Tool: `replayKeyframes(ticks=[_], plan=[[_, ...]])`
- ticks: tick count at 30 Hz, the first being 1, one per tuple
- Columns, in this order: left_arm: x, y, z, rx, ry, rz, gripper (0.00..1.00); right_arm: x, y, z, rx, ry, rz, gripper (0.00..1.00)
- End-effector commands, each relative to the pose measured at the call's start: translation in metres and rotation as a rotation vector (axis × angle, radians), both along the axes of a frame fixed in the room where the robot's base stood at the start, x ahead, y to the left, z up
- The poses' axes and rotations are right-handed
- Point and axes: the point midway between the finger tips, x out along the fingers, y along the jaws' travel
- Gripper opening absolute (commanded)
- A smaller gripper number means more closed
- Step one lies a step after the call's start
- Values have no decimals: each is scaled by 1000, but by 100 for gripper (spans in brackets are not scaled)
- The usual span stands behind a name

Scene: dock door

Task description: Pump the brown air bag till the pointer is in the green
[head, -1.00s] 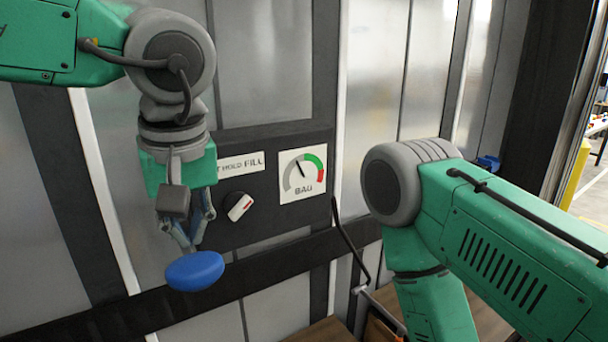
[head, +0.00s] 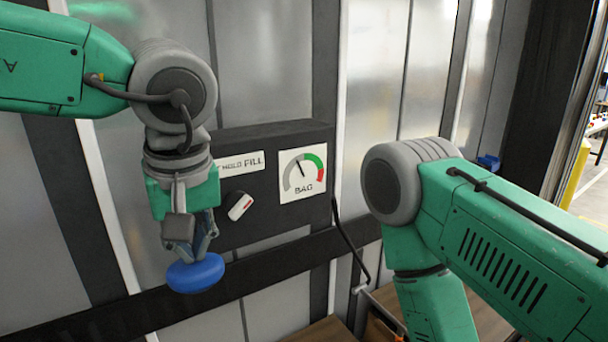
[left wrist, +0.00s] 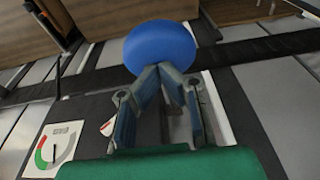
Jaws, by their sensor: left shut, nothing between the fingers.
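The gauge (head: 302,174) marked BAG has a grey, green and red arc; its black pointer leans slightly left of upright, in the grey just short of the green. My left gripper (head: 193,255) is shut and empty, pointing down with its fingertips at a round blue pad (head: 196,273). In the left wrist view the closed fingertips (left wrist: 158,68) meet at the edge of the blue pad (left wrist: 160,47); I cannot tell whether they touch. A white knob (head: 240,206) with a red mark sits below a HOLD FILL label (head: 243,163), partly hidden. I cannot make out the air bag. My right gripper is out of view.
The dark control box (head: 275,222) is at the centre, above a dark rail (head: 290,256), with grey metal panels behind. A black hose (head: 347,235) hangs from its right side. Brown wooden surfaces (head: 322,331) show at the bottom. My right arm fills the right side.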

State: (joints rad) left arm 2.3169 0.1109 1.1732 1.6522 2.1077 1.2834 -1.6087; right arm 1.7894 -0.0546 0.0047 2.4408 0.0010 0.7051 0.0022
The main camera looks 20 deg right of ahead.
Motion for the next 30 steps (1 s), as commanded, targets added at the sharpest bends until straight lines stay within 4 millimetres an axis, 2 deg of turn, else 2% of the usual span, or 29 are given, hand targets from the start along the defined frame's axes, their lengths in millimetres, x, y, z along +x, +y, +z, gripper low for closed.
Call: replayKeyframes(ticks=[26, 30], plan=[[0, 1, -54, 2, 1, 1, 0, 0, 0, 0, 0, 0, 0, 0], [1, 0, -54, 2, 0, 1, 0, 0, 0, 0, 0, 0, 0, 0]])
